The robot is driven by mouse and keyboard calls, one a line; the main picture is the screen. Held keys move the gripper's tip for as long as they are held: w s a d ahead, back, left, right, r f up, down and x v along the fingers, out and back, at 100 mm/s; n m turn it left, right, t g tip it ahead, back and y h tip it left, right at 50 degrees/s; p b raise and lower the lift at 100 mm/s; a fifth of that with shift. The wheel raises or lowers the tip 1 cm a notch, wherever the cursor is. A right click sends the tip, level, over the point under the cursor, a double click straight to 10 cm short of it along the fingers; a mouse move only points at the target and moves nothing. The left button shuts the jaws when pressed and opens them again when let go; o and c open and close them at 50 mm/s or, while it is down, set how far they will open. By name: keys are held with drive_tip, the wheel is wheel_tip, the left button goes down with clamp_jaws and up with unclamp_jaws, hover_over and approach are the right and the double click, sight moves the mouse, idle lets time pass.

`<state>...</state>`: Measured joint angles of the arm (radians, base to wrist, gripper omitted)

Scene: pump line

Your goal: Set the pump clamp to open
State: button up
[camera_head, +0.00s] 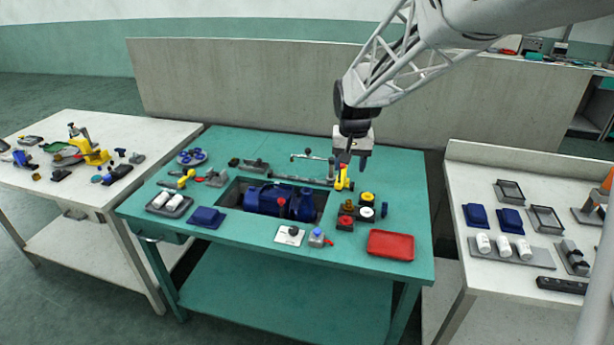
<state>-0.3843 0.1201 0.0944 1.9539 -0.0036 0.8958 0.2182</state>
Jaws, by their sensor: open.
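The blue pump (266,199) sits in a dark recess in the teal table. A grey metal bar lies along the back edge of the recess. A yellow handle (343,180) stands roughly upright at the right end of this bar; it looks like the clamp's lever, though the clamp's exact position is too small to tell. My gripper (352,165) is open, pointing down just above and slightly right of the yellow handle. Whether the fingers touch the handle cannot be told. The handle's top is partly hidden by the gripper.
Right of the handle stand several small knobs (367,197). A red tray (391,245) lies at the front right. A grey lever fixture (308,156) stands behind the recess. Another yellow-handled part (183,179) is at left. The table's back right is clear.

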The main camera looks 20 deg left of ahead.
drive_tip(key=w+a+f, duration=0.5)
drive_tip(key=a+f, duration=0.1)
drive_tip(key=a, duration=0.4)
drive_tip(key=n, duration=0.1)
hover_over(281, 198)
drive_tip(key=shift+g, duration=0.4)
wheel_tip(281, 198, down, 10)
drive_tip(key=shift+s+f, duration=0.15)
drive_tip(key=shift+f, duration=0.05)
drive_tip(key=shift+f, duration=0.15)
drive_tip(key=shift+f, duration=3.7)
drive_tip(key=shift+c, duration=0.3)
clamp_jaws()
